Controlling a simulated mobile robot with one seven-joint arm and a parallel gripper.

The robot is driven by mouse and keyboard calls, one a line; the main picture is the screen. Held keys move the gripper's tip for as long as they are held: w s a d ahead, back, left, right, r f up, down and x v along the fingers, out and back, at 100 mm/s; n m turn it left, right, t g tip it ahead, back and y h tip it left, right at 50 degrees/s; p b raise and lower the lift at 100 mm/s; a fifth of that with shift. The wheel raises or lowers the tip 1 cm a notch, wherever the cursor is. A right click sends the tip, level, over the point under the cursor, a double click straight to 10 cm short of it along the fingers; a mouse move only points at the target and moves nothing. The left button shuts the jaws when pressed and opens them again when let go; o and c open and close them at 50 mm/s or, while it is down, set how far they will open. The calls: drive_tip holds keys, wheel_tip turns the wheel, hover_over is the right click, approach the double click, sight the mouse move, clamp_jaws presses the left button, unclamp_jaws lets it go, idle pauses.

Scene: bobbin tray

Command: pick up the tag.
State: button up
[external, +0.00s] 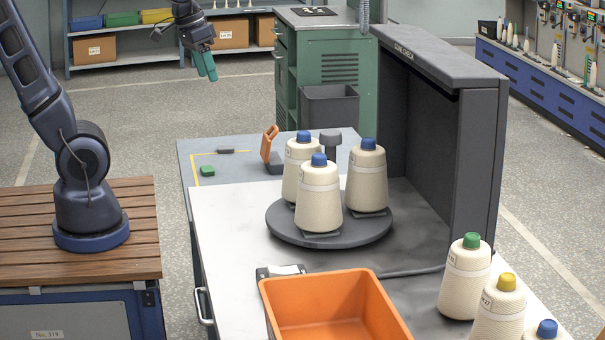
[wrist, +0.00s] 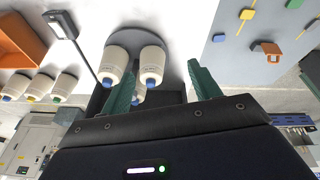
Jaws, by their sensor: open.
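My gripper (external: 208,68) hangs high at the top of the external view, well above and behind the bench. Its two green fingers are apart with nothing between them; the wrist view shows them too (wrist: 162,70). I cannot single out a tag for certain. The wrist view shows the orange piece (wrist: 267,48) at right, outside the fingers.
A dark round turntable (external: 330,240) carries three cream cones with blue caps, the front one (external: 319,195) nearest. An orange bin (external: 335,300) stands at the front. More cones, including a green-capped one (external: 465,278), stand at right. A tall dark hood (external: 478,160) rises behind.

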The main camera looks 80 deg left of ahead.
drive_tip(key=w+a+f+n+g+h, duration=0.1)
drive_tip(key=w+a+f+n, duration=0.3)
drive_tip(key=a, duration=0.3)
drive_tip(key=w+a+f+n+g, duration=0.1)
drive_tip(key=w+a+f, duration=0.35)
drive_tip(key=a, duration=0.25)
drive_tip(key=w+a+f+n+g+h, duration=0.1)
drive_tip(key=w+a+f+n, duration=0.3)
drive_tip(key=a, duration=0.4)
drive_tip(key=s+a+f+n+h, duration=0.25)
drive_tip(key=a+f+n, duration=0.35)
drive_tip(key=a+f, duration=1.55)
drive_tip(key=shift+d+x, duration=0.15)
drive_tip(key=shift+x, duration=2.8)
drive_tip(key=shift+d+x, duration=0.2)
drive_tip(key=shift+x, duration=2.8)
drive_tip(key=shift+s+r, duration=0.15)
drive_tip(key=shift+c, duration=0.4)
drive_tip(key=c, duration=1)
